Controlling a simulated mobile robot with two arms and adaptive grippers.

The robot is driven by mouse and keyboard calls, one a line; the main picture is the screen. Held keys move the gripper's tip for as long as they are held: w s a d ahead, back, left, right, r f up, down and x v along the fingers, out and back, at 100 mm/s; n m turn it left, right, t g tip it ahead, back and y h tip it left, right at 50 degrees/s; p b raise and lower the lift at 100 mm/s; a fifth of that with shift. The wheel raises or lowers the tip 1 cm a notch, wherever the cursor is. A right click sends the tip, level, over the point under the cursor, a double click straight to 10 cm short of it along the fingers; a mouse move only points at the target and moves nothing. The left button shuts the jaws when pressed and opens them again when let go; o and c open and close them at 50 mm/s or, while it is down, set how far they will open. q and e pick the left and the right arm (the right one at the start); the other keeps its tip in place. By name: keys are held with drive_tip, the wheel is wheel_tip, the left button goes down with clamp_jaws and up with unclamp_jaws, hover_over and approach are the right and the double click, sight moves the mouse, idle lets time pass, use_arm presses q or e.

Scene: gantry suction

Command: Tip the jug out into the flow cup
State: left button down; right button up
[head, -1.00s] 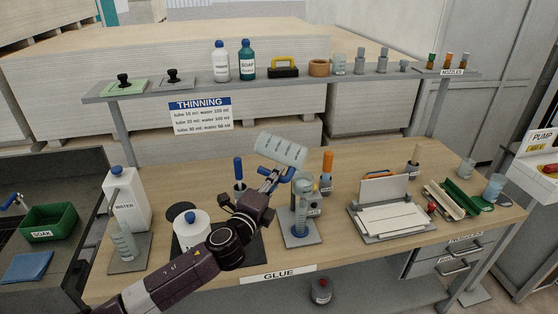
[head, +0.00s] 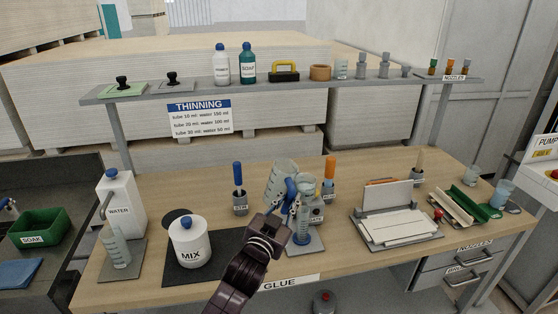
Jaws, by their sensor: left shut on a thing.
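The jug (head: 281,178) is a clear, pale container with markings, in the middle of the head view. It leans slightly, mouth up. My left gripper (head: 290,199) is shut on the jug and holds it just left of the flow cup, above the bench. The flow cup (head: 307,186) is a clear cup on a stand with a grey-blue base plate (head: 304,241). The jug and gripper overlap part of the cup and stand, so I cannot tell whether they touch. What is inside the jug is not clear. My right gripper is not in view.
A white MIX pot (head: 190,244) stands on a dark mat at the left, near a WATER container (head: 121,201). A grey tray (head: 399,230) lies right of the stand. A shelf (head: 300,84) with bottles runs above.

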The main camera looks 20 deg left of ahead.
sight(285, 177)
use_arm(q)
drive_tip(key=shift+d+f+n, duration=0.2)
drive_tip(key=shift+d+n, duration=0.1)
drive_tip(key=shift+d, duration=0.05)
drive_tip(key=shift+r, duration=0.1)
drive_tip(key=shift+a+r+p, duration=0.1)
drive_tip(key=shift+r+p, duration=0.2)
drive_tip(key=shift+p, duration=0.05)
drive_tip(key=r+p, duration=0.1)
drive_tip(key=a+r+p, duration=0.2)
drive_tip(key=p, duration=0.1)
drive_tip(key=shift+w+r, duration=0.1)
drive_tip(key=shift+r, duration=0.3)
drive_tip(key=shift+a+r, duration=0.25)
drive_tip(key=shift+r, duration=0.05)
drive_tip(key=shift+a, duration=0.2)
